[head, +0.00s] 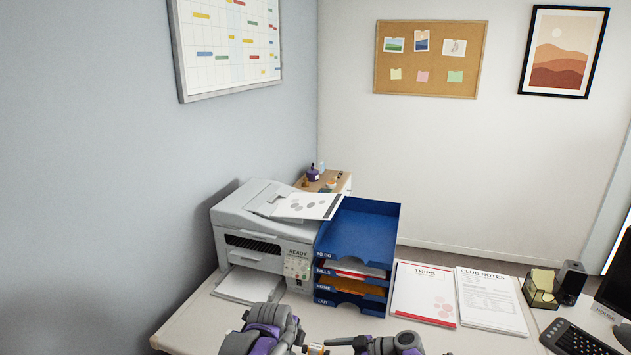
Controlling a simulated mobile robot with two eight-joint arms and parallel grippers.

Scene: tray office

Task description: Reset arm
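Grey and purple parts of my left arm (268,328) show at the bottom edge, in front of the printer. Grey and purple parts of my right arm (392,345) show at the bottom edge, right of them. The two come close together in the middle, with small dark and orange parts between them. The lower edge of the picture cuts off both arms. I cannot make out the fingers of either gripper or tell whether they are open or shut. I see no object held.
A white printer (262,240) with a sheet on top stands left of a blue letter tray stack (362,232). Papers titled Trips (424,292) and Club Notes (490,300) lie to the right. A note holder (541,289), speaker (571,282) and keyboard (576,340) are far right.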

